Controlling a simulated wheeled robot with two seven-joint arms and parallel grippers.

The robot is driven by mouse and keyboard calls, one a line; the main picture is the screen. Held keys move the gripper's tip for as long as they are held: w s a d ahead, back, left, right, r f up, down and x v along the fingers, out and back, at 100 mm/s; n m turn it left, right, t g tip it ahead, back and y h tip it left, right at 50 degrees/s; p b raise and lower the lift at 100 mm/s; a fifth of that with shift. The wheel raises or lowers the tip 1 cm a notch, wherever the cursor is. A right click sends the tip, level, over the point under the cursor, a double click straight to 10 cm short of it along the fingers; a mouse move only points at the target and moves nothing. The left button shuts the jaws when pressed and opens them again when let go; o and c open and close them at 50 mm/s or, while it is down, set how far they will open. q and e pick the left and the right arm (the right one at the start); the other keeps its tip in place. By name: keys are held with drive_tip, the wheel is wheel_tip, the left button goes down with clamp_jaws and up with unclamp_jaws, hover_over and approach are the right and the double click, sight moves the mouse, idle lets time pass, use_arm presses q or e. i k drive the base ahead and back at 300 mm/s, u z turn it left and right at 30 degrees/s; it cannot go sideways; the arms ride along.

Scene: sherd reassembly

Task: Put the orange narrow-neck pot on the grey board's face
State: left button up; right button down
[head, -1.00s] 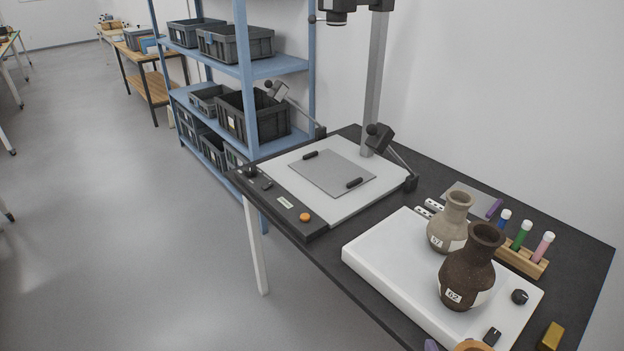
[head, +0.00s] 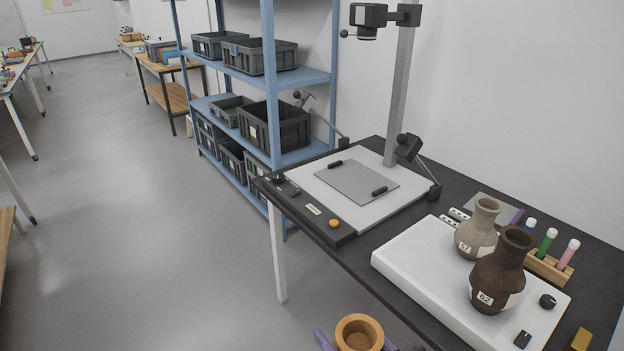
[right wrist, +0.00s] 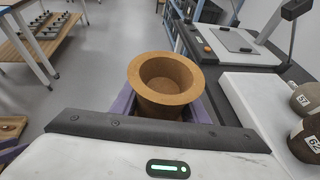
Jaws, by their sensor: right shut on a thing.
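The orange narrow-neck pot (head: 359,333) shows at the bottom edge of the head view, with its wide round rim upward. My right gripper (head: 356,344) has purple fingers on either side of the pot and is shut on it. In the right wrist view the pot (right wrist: 166,82) stands upright between the purple fingers (right wrist: 165,108); its lower part is hidden. The grey board (head: 352,179) lies flat on the white base of the camera stand, apart from the pot, with two black bars on it. It also shows in the right wrist view (right wrist: 231,40). My left gripper is not in view.
A white slab (head: 420,262) on the dark table holds a brown pot (head: 499,272) and a beige pot (head: 477,232). A stand column (head: 399,95) and a lamp arm rise behind the board. A wooden tube rack (head: 548,268) stands right. Floor left of the table is clear.

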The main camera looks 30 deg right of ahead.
sight(361, 177)
drive_tip(key=u, duration=0.35)
drive_tip(key=i, duration=1.8)
drive_tip(key=z, duration=0.6)
drive_tip(key=i, duration=1.15)
drive_tip(key=z, duration=1.6)
drive_tip(key=i, duration=0.45)
drive_tip(key=z, duration=0.3)
